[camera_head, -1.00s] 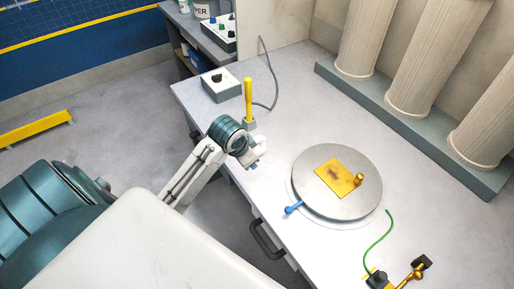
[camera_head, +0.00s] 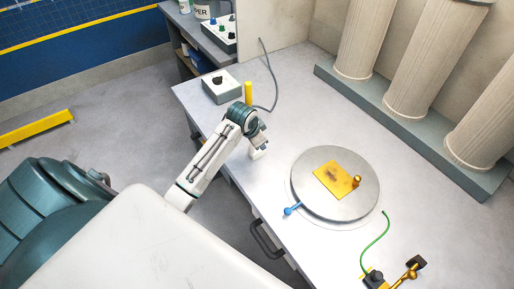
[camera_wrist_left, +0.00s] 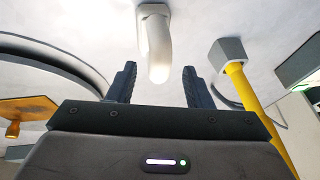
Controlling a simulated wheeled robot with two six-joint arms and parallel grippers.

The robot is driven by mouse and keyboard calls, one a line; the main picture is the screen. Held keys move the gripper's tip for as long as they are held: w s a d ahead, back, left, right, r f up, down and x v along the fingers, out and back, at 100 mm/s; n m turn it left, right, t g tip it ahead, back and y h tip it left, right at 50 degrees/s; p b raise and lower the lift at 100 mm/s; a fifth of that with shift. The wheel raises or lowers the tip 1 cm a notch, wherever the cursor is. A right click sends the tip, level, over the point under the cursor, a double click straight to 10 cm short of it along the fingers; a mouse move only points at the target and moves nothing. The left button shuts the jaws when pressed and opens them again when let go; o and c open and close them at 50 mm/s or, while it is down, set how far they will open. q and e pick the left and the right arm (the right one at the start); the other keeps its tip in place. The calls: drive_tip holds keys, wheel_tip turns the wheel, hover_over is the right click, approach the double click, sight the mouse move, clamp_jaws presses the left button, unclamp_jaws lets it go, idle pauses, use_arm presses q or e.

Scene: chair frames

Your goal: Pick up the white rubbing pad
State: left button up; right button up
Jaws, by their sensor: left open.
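The white rubbing pad (camera_head: 257,154) is at the near edge of the work table, partly hidden by my left gripper in the head view. In the left wrist view, the pad (camera_wrist_left: 156,42) is a rounded white piece in front of the jaws, its near end close to the line between the fingertips. My left gripper (camera_head: 263,140) is open just above and beside the pad; in the left wrist view its two dark fingers (camera_wrist_left: 158,75) stand apart with nothing clamped between them. My right gripper is not in view.
A yellow-handled tool (camera_head: 248,93) stands just behind my left wrist. A round metal turntable (camera_head: 310,203) with a gold plate (camera_head: 328,181) and blue knob lies to the right. A grey switch box (camera_head: 222,86) is farther back. Columns (camera_head: 420,70) line the far side.

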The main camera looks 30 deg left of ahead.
use_arm(q)
drive_tip(key=shift+x, duration=1.4)
drive_tip(key=shift+c, duration=0.3)
clamp_jaws()
drive_tip(key=shift+r, duration=0.15)
